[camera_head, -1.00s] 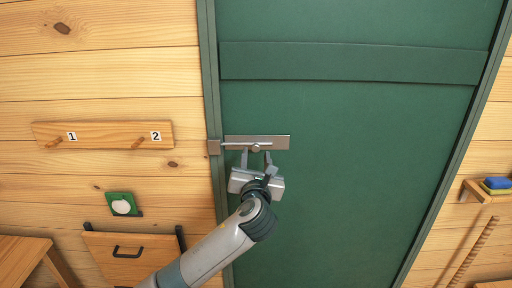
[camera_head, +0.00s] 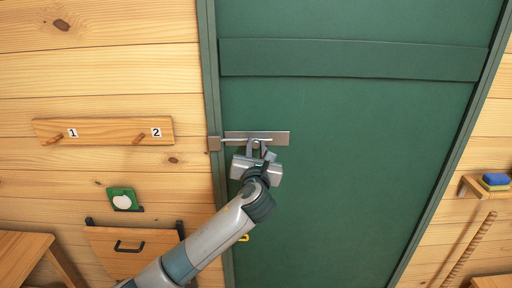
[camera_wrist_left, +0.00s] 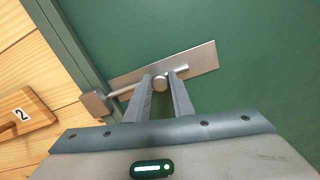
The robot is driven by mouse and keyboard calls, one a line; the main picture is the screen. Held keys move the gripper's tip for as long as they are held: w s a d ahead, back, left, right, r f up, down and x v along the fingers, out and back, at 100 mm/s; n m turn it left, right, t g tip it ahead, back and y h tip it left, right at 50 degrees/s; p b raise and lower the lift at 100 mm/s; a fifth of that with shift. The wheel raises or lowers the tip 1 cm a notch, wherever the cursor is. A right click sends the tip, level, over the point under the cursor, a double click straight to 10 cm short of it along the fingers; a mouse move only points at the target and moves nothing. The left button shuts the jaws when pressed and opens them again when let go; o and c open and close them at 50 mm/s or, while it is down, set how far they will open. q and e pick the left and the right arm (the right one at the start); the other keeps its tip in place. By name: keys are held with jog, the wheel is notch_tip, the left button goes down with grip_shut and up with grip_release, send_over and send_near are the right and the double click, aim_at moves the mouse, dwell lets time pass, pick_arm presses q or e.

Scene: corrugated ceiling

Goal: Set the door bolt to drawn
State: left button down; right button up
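The door bolt has a grey metal plate (camera_head: 281,138) on the green door (camera_head: 350,150), near its left edge. Its thin rod (camera_wrist_left: 121,91) runs left across the gap to the keeper block (camera_head: 214,144) on the door frame and reaches it. A round knob (camera_wrist_left: 160,83) sits on the rod, in front of the plate. My left gripper (camera_head: 256,145) is at the bolt from below, with one finger on each side of the knob. My right gripper is not in view.
A peg board (camera_head: 105,131) numbered 1 and 2 is on the wooden wall at left. Below it are a green panel with a white disc (camera_head: 122,200) and a drawer (camera_head: 130,243). A shelf (camera_head: 476,187) holds blue and yellow items at right. A yellow piece (camera_head: 244,238) shows beside my arm.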

aim_at(268, 138)
pick_arm(q)
jog(key=shift+d+p, duration=0.4)
jog(key=shift+d, duration=1.55)
jog(key=c, duration=1.7)
grip_release()
jog(key=shift+o, duration=0.8)
jog(key=shift+d, duration=0.15)
jog(key=shift+s, duration=0.1)
jog(key=s+b, duration=0.4)
jog(key=s, duration=1.3)
jog(key=shift+s+b, duration=0.2)
jog(key=shift+b, duration=0.1)
